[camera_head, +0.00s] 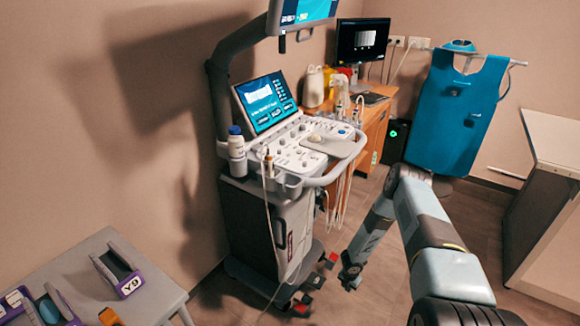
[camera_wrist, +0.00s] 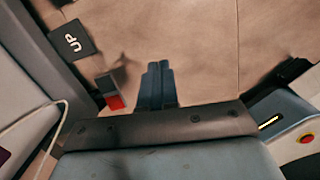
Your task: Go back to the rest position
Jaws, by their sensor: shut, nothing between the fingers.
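My gripper (camera_head: 349,276) hangs low over the floor at the end of my folded grey arm, in the lower middle of the head view. In the wrist view my gripper (camera_wrist: 159,68) shows its two dark fingers side by side with no gap. They are shut and hold nothing. Bare floor (camera_wrist: 200,45) lies beyond the fingertips.
The ultrasound cart (camera_head: 268,225) stands left of my gripper, with its wheeled base near it. A grey table (camera_head: 75,270) with holders is at lower left. A white counter (camera_head: 550,140) is at right. A blue apron (camera_head: 455,115) hangs behind my arm.

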